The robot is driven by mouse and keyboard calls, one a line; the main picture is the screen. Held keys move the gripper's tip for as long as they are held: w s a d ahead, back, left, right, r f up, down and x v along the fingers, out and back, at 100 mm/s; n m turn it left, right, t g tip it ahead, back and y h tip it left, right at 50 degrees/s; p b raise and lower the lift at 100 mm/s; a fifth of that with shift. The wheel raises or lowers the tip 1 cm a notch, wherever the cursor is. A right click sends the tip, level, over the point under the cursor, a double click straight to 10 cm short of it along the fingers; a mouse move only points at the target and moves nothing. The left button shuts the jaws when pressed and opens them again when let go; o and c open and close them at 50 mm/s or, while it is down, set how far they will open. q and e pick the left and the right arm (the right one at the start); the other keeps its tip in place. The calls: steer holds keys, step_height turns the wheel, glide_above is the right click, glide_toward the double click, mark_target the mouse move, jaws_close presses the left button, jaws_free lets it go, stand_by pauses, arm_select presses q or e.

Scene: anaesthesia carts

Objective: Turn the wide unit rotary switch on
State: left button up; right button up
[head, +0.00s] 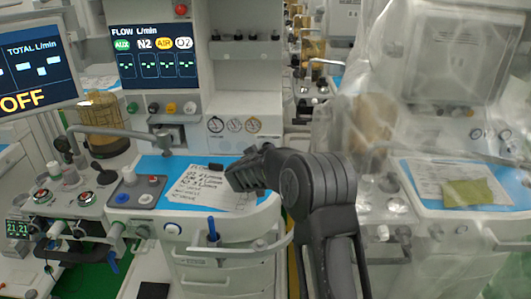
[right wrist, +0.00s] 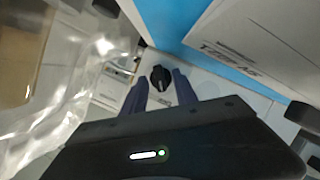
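A black rotary knob (right wrist: 161,78) with a pale pointer line sits on a white panel in the right wrist view. Small print beside it is too blurred to read. My right gripper (right wrist: 161,92) is open and empty, with its two dark fingers on either side of the line to the knob. The knob appears just beyond the fingertips, with no clear contact. In the head view my right gripper (head: 243,172) is above the right part of the middle cart's worktop. I cannot pick out the black knob there for sure. My left gripper is not in view.
A flow screen (head: 157,58) stands above. A plastic-covered cart (head: 445,120) is close on the right. A grey-knobbed unit (head: 75,195) is left.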

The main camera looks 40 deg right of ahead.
steer(key=shift+w+d, duration=0.15)
steer(key=shift+c, duration=0.2)
jaws_close()
stand_by(0.4)
